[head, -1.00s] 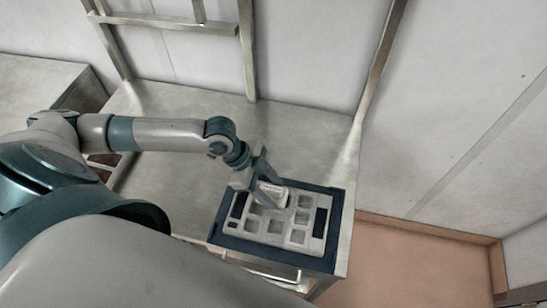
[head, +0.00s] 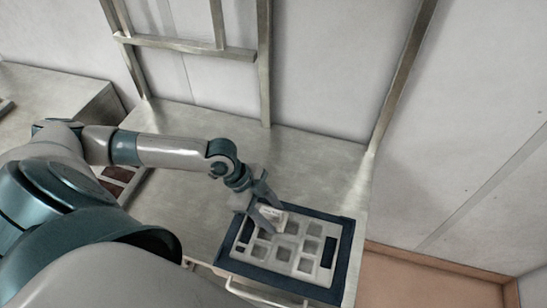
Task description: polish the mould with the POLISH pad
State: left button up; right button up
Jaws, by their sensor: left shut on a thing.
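The mould (head: 308,244) is a light grey plate with several square cavities, lying in a dark blue frame (head: 345,262) at the front right of the metal table. My left gripper (head: 266,218) is over the mould's back left part. It is shut on a small white pad (head: 274,217) with a printed label too small to read. The pad is at or just above the mould's top face; I cannot tell whether it touches. The gripper's fingers hide part of the pad and some cavities. My right gripper is not in view.
The metal table (head: 200,118) is bare behind the mould. A metal rack frame (head: 264,60) stands at its back edge. A tray with brown pieces (head: 118,173) lies partly behind my left arm. A wire handle (head: 240,292) shows at the front.

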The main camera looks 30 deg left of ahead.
pick_arm(q)
jog(key=shift+s, duration=0.1)
jog(key=shift+s+d, duration=0.2)
jog(key=shift+s, duration=0.45)
jog(key=shift+s+d, duration=0.2)
jog(key=shift+s, duration=0.45)
jog(key=shift+s+d, duration=0.2)
jog(key=shift+s, duration=0.5)
jog(key=shift+s+d, duration=0.2)
jog(key=shift+s, duration=0.5)
jog(key=shift+s, duration=0.15)
jog(key=shift+s+d+f, duration=0.1)
jog(key=shift+s, duration=0.35)
jog(key=shift+s+d, duration=0.25)
jog(key=shift+s, duration=0.55)
jog(key=shift+w+d, duration=0.1)
jog(key=shift+d, duration=0.05)
